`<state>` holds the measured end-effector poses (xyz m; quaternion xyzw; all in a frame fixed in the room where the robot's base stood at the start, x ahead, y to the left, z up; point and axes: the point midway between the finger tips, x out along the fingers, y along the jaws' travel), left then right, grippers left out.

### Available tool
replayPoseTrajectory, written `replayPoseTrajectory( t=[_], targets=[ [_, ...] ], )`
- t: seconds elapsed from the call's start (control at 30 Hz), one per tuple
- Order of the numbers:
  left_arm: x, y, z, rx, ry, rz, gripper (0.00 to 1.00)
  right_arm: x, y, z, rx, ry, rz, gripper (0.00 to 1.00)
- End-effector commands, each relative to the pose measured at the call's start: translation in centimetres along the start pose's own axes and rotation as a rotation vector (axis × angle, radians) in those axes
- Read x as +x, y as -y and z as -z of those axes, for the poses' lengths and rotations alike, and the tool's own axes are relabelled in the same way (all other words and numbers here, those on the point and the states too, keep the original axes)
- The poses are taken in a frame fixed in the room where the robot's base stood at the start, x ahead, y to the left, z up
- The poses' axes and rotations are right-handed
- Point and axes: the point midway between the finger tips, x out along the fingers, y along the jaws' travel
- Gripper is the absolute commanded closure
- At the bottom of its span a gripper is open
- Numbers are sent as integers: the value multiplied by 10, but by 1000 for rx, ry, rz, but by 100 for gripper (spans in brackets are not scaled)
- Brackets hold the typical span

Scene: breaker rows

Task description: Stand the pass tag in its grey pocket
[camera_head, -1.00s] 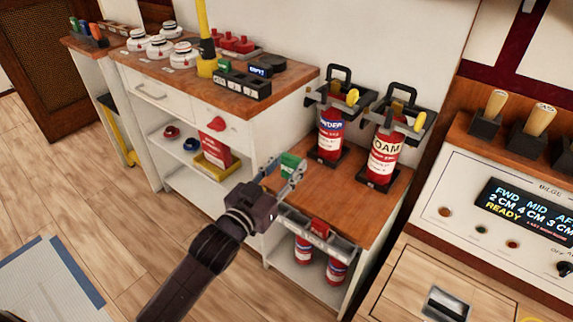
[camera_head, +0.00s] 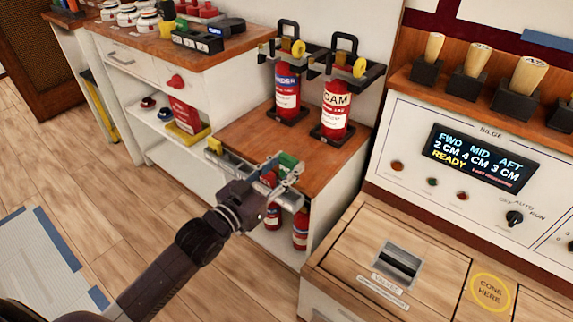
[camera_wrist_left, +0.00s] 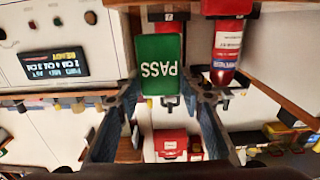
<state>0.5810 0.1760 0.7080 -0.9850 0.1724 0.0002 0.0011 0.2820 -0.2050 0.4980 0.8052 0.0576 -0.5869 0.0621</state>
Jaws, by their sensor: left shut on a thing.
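The green pass tag (camera_head: 289,163) is held at the tips of my left gripper (camera_head: 284,170), above the front edge of the low wooden shelf. In the left wrist view the tag (camera_wrist_left: 161,65) shows its white word PASS upside down, between the fingers of my left gripper (camera_wrist_left: 163,95). A grey rail (camera_head: 232,169) runs along the front of the low shelf, partly behind the gripper. A grey recessed fitting (camera_head: 398,259) with a dark slot sits on the wooden counter to the right. I cannot tell which is the pocket. My right gripper is not in view.
Two red extinguishers (camera_head: 287,93) (camera_head: 336,105) stand in black brackets on the low shelf (camera_head: 250,128). More red cylinders are below it. A bilge panel (camera_head: 470,160) is at the right. Bare counter lies beside the yellow ring mark (camera_head: 491,291).

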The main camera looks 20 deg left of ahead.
Motion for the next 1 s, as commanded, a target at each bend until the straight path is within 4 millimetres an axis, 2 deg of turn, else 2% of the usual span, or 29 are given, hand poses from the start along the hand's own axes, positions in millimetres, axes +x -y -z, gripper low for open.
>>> replayPoseTrajectory(
  t=[0.37,0.57,0.63,0.9,1.0],
  targets=[
    [0,0,0,0,0,-1,81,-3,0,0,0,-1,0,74],
    [0,0,3,-1,0,-1,81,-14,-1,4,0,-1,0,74],
    [0,0,-10,-1,1,-1,81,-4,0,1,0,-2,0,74],
    [0,0,-34,-1,0,-1,81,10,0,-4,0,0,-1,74],
    [0,0,-36,-1,0,-1,81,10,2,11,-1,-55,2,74]
  ],
)
